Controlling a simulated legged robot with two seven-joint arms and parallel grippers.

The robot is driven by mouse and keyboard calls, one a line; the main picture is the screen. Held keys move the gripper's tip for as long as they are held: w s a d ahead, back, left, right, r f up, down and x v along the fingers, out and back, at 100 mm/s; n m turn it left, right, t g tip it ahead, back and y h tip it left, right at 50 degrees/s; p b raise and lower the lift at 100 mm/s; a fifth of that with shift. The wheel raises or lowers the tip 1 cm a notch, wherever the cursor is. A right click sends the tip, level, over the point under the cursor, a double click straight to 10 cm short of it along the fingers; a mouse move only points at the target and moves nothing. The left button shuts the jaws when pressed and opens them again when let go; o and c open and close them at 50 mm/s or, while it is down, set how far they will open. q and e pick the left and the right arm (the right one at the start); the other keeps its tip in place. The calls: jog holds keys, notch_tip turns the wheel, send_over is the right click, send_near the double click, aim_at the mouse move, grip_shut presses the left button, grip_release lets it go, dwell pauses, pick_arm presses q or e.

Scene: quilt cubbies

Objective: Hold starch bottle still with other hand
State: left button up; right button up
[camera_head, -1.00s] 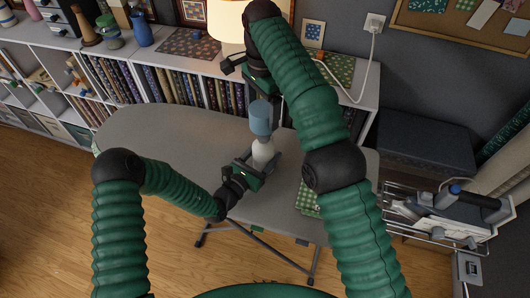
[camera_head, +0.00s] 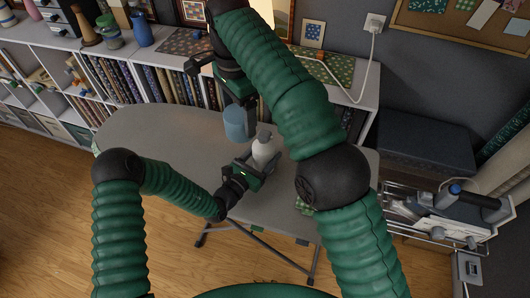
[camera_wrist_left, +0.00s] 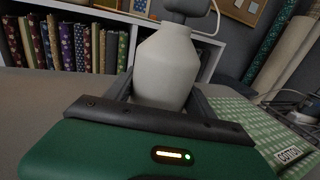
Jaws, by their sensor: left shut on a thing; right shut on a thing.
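The starch bottle (camera_head: 264,151) is white with a grey spray top and stands upright on the grey ironing board (camera_head: 160,130). My left gripper (camera_head: 255,166) is shut around its body; the left wrist view shows the white bottle (camera_wrist_left: 166,68) between the dark fingers, with the grey top partly cut off by the frame. My right gripper (camera_head: 239,108) is above and left of the bottle, pointing down. The right fingertips are partly hidden by the cap and arm.
White shelves with fabric books (camera_head: 180,88) stand behind the board. A green checked cloth (camera_wrist_left: 260,125) lies right of the bottle, mostly hidden by my right arm in the head view. A metal rack (camera_head: 425,220) stands at right. The board's left side is clear.

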pick_arm(q)
jog(key=o, duration=1.4)
jog(key=shift+s+f, duration=0.1)
jog(key=shift+f, duration=0.15)
jog(key=o, duration=0.4)
jog(key=shift+a+r, duration=0.1)
jog(key=v, duration=1.1)
jog(key=shift+s+a, duration=0.2)
jog(key=shift+a, duration=0.2)
jog(key=shift+s, duration=0.1)
